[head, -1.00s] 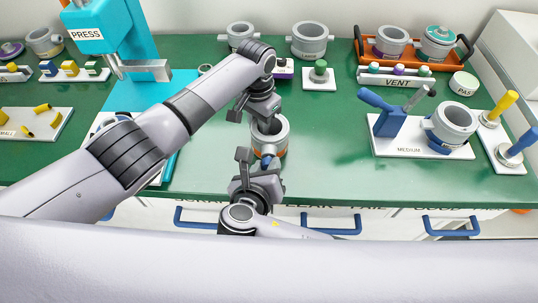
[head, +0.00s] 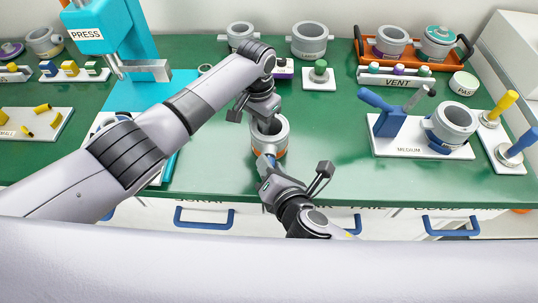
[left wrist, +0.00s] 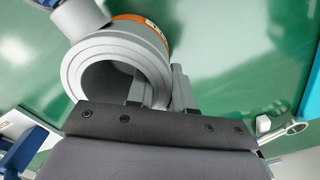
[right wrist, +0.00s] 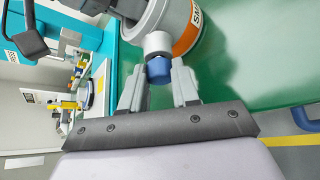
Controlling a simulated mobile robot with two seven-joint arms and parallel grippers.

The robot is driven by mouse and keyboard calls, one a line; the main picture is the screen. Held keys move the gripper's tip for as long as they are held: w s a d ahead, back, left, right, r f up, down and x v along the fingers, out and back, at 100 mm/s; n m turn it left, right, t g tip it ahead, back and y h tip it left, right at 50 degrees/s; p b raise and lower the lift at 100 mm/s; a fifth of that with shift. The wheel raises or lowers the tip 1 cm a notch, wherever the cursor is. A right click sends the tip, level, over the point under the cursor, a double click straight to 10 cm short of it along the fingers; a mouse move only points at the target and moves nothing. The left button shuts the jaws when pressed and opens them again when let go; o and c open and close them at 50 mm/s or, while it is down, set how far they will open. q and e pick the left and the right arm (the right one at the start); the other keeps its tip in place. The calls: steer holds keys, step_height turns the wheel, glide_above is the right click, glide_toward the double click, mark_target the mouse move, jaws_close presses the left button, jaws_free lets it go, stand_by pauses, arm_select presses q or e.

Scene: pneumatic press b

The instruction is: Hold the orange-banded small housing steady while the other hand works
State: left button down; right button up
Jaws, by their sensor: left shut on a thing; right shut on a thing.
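The small housing (head: 281,133) is a grey ring-shaped cylinder with an orange band, standing on the green table at centre. In the left wrist view, its open bore (left wrist: 100,84) and orange band (left wrist: 143,27) show. My left gripper (left wrist: 160,88) is shut on the housing's wall, one finger inside the bore and one outside. In the right wrist view, a side port (right wrist: 157,43) sticks out of the housing with a blue fitting (right wrist: 158,70) at its end. My right gripper (right wrist: 160,88) is shut on the blue fitting, which touches the port.
The teal press (head: 130,40) stands at the back left. A white MEDIUM board (head: 405,146) with a blue holder and a grey housing lies right. An orange tray (head: 372,66) is at the back right. The table right of the small housing is clear.

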steer(key=o, duration=0.8)
steer(key=shift+a+r+n+h, duration=0.15)
steer(key=shift+a+n+h, duration=0.05)
steer(key=shift+n+h, duration=0.25)
steer(key=n+h, duration=0.3)
steer(key=shift+a, duration=0.2)
steer(key=shift+a+n+h, duration=0.15)
steer(key=shift+n+h, duration=0.7)
steer(key=shift+h, duration=0.1)
steer(key=n+h, duration=0.2)
steer(key=shift+h, duration=0.3)
